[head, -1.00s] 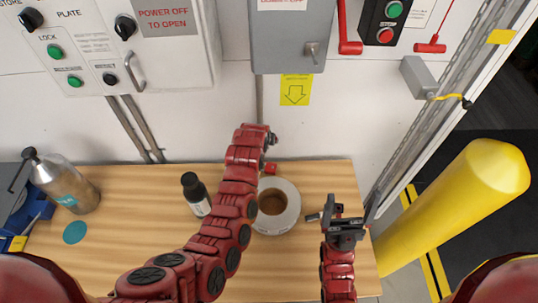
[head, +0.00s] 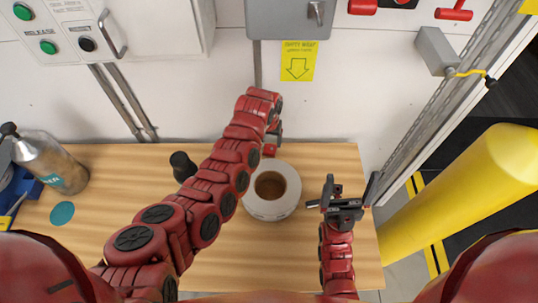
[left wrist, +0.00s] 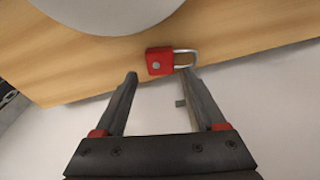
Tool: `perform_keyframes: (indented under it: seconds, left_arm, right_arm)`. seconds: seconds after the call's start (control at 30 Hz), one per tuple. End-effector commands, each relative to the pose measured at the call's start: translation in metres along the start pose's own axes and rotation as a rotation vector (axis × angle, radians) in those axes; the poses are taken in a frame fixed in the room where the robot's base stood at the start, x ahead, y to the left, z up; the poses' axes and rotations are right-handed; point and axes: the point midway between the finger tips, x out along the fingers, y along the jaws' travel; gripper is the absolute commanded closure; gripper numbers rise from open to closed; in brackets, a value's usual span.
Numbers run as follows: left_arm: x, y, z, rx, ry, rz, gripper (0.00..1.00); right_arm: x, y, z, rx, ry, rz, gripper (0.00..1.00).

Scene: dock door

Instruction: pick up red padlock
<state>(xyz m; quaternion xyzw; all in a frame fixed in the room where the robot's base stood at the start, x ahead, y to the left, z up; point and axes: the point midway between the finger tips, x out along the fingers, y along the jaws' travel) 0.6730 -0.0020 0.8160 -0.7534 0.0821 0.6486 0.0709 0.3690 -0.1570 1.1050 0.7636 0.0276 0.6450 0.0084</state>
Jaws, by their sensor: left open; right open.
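The red padlock (left wrist: 160,62) lies on the wooden table, its silver shackle pointing right in the left wrist view. In the head view a small part of the padlock (head: 269,151) shows just behind the tape roll, below my left gripper (head: 275,136). In the left wrist view my left gripper (left wrist: 158,76) is open and empty. Its fingertips are just short of the padlock, one on each side of the red body's line; I cannot tell the height gap. My right gripper (head: 335,197) is open and empty, right of the tape roll.
A white tape roll (head: 290,201) stands close to the padlock. A dark-capped bottle (head: 182,166) is partly hidden by my left arm. The wall rises behind the table (head: 330,158); a yellow post (head: 470,180) stands right.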

Motion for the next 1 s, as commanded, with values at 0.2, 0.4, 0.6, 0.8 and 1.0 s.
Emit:
perform_keyframes:
  seconds: [0.2,0.4,0.6,0.8,1.0]
  left_arm:
    - [0.013,0.000,0.000,0.000,-0.001,0.000,0.28]
    - [0.034,-0.001,-0.003,0.000,0.000,-0.001,0.28]
    - [0.060,-0.001,-0.005,0.000,0.000,-0.001,0.28]
    - [0.059,0.000,-0.006,-0.001,0.001,0.001,0.28]
    - [0.059,0.000,-0.006,0.000,0.000,0.000,0.47]
  right_arm:
    - [-0.011,-0.001,0.002,0.000,0.000,0.000,0.08]
    - [-0.037,-0.002,0.006,0.000,0.000,0.000,0.08]
    - [-0.064,-0.003,0.011,0.000,0.000,0.000,0.08]
    - [-0.063,-0.003,0.011,0.000,0.000,0.000,0.08]
    - [-0.063,-0.003,0.011,0.000,0.000,0.000,0.08]
